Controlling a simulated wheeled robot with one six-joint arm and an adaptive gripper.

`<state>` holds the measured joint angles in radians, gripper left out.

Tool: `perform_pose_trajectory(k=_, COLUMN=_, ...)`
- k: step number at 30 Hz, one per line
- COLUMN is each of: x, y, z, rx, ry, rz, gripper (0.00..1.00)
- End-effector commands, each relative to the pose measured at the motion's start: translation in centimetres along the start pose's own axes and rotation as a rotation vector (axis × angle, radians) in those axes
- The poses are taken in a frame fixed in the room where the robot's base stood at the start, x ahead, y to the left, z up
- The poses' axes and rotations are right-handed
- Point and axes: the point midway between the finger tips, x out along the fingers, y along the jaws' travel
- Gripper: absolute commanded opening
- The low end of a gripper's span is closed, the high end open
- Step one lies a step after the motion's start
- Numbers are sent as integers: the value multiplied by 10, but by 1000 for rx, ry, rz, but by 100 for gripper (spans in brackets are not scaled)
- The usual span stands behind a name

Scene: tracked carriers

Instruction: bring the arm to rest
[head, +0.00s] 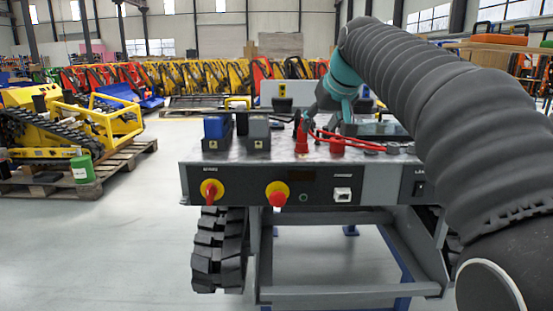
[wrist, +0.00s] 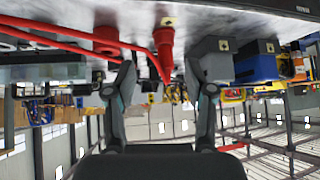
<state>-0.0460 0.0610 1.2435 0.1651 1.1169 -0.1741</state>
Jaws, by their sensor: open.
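My gripper (wrist: 160,72) is open, with its two dark fingers spread apart in the wrist view, which looks upside down. A red plug (wrist: 164,45) shows between the fingertips, with clear gaps on both sides. In the head view my gripper is small and dark beneath the teal wrist, partly hidden, close to the red plug (head: 302,141) on the carrier's top panel (head: 272,150). A second red fitting (head: 337,147) stands to its right. My arm reaches in from the right under a black ribbed sleeve.
A blue block (head: 217,127) and a grey block (head: 258,127) stand left of the plug. Red cables (head: 352,134) run rightward. Two red-yellow knobs, one a switch (head: 211,191), face front. A yellow tracked machine (head: 50,125) sits on a pallet (head: 105,170).

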Motion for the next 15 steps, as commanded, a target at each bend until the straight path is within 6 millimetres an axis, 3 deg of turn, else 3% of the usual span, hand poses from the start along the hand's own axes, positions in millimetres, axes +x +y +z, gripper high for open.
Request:
perform_pose_trajectory(k=8, x=24, y=7, z=52, rx=50, ry=-82, rz=24, gripper=54)
perform_pose_trajectory(k=11, x=27, y=8, z=80, rx=70, ry=-116, rz=38, gripper=54)
perform_pose_trajectory(k=15, x=24, y=10, z=137, rx=103, ry=-173, rz=63, gripper=54)
